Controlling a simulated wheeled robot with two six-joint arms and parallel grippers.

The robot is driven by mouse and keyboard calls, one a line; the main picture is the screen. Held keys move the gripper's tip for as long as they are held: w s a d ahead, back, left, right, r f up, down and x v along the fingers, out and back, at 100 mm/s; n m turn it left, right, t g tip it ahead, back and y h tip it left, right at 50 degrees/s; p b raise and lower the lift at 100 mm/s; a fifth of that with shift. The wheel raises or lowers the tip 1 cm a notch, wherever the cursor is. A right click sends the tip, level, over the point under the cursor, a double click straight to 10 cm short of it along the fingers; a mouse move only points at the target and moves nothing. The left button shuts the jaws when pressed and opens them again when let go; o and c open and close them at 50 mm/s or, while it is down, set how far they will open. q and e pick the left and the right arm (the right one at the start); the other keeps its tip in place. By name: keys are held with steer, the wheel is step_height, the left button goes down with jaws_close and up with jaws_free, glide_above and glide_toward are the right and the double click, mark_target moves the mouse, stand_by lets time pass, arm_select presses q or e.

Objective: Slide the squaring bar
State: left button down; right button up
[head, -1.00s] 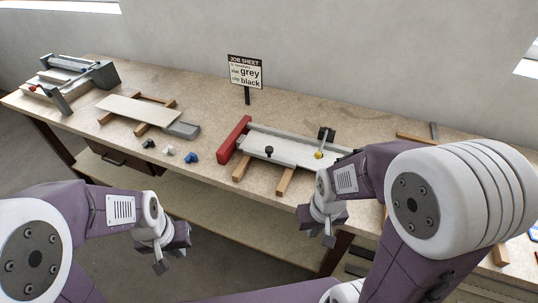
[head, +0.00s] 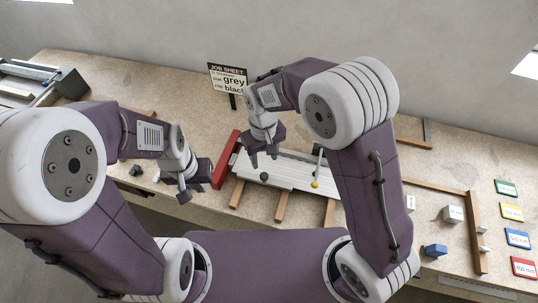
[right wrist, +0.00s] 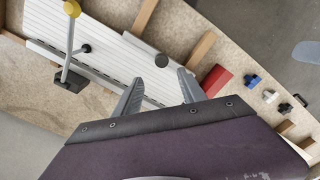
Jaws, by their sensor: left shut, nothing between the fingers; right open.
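The clamping fixture with pale grey slats (head: 290,171) lies mid-bench, a red bar (head: 226,160) across its left end. I cannot tell for certain which part is the squaring bar. A black knob (head: 264,177) stands on the slats; a lever with a yellow ball (head: 315,184) is to its right. My right gripper (head: 263,157) is open and empty above the slats, between red bar and lever. In the right wrist view its fingers (right wrist: 160,76) point toward a dark round knob (right wrist: 161,60), apparently without touching. My left gripper (head: 187,195) is shut and empty, left of the red bar.
A job sheet sign (head: 229,78) stands behind, partly covered by my right arm. Small blue, white and black pieces show in the right wrist view, with the blue piece (right wrist: 253,80) beyond the red bar. Coloured cards (head: 512,211) and a wooden frame (head: 474,230) lie at the right.

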mark_target(264, 175)
steer(key=shift+s+f, duration=1.05)
steer(key=f, duration=0.2)
steer(key=w+f+p, duration=0.1)
steer(key=f, duration=0.3)
steer(key=shift+w+a+f, duration=0.15)
steer(key=shift+w+f, duration=0.05)
steer(key=shift+w, duration=0.2)
steer(key=shift+s+f, duration=0.1)
steer(key=shift+f, duration=0.05)
steer(key=shift+s, duration=0.3)
steer(key=shift+w, duration=0.2)
jaws_close()
arm_select(q)
steer(key=shift+s+a+r, duration=0.15)
steer(key=shift+s+r, duration=0.25)
steer(key=shift+r, duration=0.3)
steer(key=shift+w, duration=0.15)
arm_select(e)
steer(key=s+a, duration=0.2)
steer(key=s, duration=0.6)
steer(key=shift+s+a, duration=0.15)
steer(key=shift+a, duration=0.15)
